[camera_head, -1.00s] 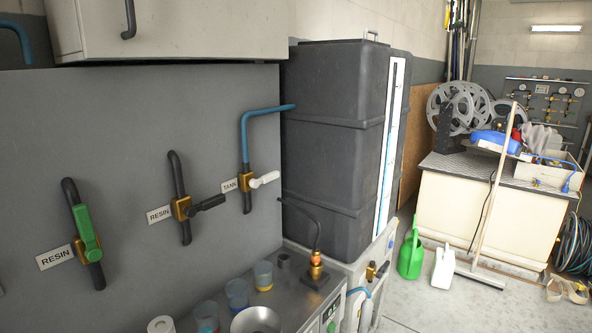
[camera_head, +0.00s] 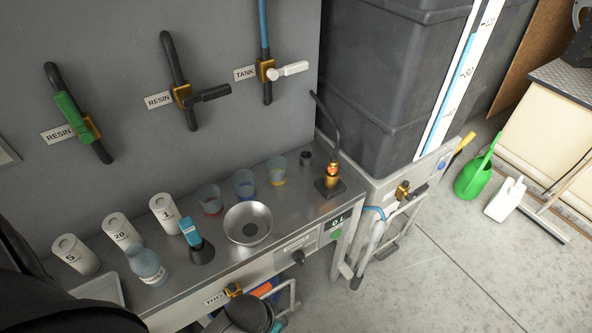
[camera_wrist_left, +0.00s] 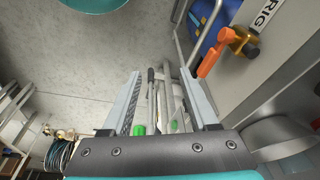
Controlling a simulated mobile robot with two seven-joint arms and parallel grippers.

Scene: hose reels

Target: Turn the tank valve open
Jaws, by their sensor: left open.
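The tank valve has a white lever (camera_head: 289,69) on a brass body (camera_head: 266,71), below a blue pipe (camera_head: 264,25) on the grey wall panel, beside the TANK label (camera_head: 245,73). Its lever points right, crosswise to the upright pipe. My left gripper (camera_wrist_left: 161,98) is open in the left wrist view, with nothing between its fingers. It is away from the tank valve, near an orange-handled valve (camera_wrist_left: 212,58) low on the bench front. Dark parts of my arm cover the lower left of the head view. My right gripper is not in view.
Two RESIN valves are left of the tank valve, one with a green lever (camera_head: 74,117), one with a black lever (camera_head: 212,93). The steel bench (camera_head: 175,262) below holds a metal bowl (camera_head: 248,223), cups and white cylinders. A dark tank (camera_head: 385,80) stands right. Floor at right is partly clear.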

